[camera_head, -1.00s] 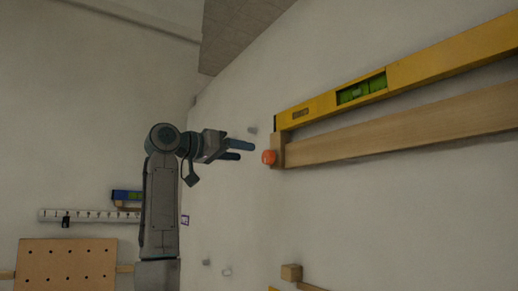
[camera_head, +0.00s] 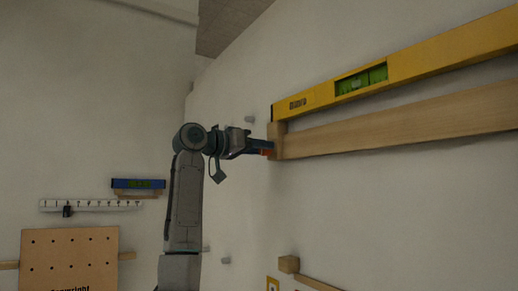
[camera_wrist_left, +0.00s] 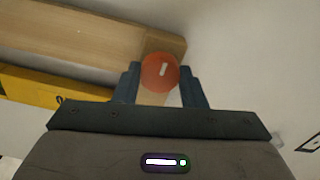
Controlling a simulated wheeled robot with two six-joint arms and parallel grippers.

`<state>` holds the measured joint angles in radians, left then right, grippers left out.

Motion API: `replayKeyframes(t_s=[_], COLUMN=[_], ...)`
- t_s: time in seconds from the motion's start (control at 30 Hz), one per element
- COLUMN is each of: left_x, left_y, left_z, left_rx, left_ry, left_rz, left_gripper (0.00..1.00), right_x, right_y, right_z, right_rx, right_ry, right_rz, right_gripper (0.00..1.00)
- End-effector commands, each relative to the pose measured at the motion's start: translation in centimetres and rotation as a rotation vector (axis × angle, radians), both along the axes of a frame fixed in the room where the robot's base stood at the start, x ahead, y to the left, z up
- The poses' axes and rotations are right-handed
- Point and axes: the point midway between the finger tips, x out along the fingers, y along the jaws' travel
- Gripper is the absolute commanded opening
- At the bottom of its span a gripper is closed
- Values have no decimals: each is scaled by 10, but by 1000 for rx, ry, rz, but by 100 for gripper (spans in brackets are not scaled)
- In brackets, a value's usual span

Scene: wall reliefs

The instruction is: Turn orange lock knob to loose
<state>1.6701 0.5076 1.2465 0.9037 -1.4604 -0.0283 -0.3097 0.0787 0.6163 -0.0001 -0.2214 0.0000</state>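The orange lock knob (camera_wrist_left: 160,72) is round with a short white mark that stands nearly upright, slightly tilted, in the left wrist view. It sits on the end block of a wooden rail (camera_head: 400,132). In the head view only a bit of the orange knob (camera_head: 267,152) shows, mostly hidden by my left gripper (camera_head: 262,147). My left gripper (camera_wrist_left: 160,72) has one finger on each side of the knob in the left wrist view. The fingers are apart with narrow gaps beside the knob; I see no clear contact. My right gripper is not in view.
A yellow spirit level (camera_head: 430,62) runs along the wall just above the rail. Another wooden block (camera_head: 289,264) sits lower on the same wall. On the left wall are a blue level (camera_head: 138,183), a white ruler (camera_head: 100,205) and a pegboard (camera_head: 70,260).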

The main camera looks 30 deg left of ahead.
Motion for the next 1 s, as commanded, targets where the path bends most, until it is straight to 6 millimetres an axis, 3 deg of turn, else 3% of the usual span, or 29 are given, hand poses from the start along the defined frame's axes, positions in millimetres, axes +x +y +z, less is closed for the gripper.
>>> replayKeyframes(t_s=[0.2, 0.47, 1.0], left_x=[0, 0, 0], left_y=[0, 0, 0], left_z=[0, -2, -2], left_rx=[-16, -122, -575], left_ry=[6, 51, 239], left_rz=[-1, -1, -1], left_gripper=[15, 15, 15], right_x=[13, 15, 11], right_y=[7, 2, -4], right_z=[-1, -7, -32], right_rx=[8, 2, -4], right_ry=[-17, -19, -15], right_rz=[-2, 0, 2], right_gripper=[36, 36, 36])
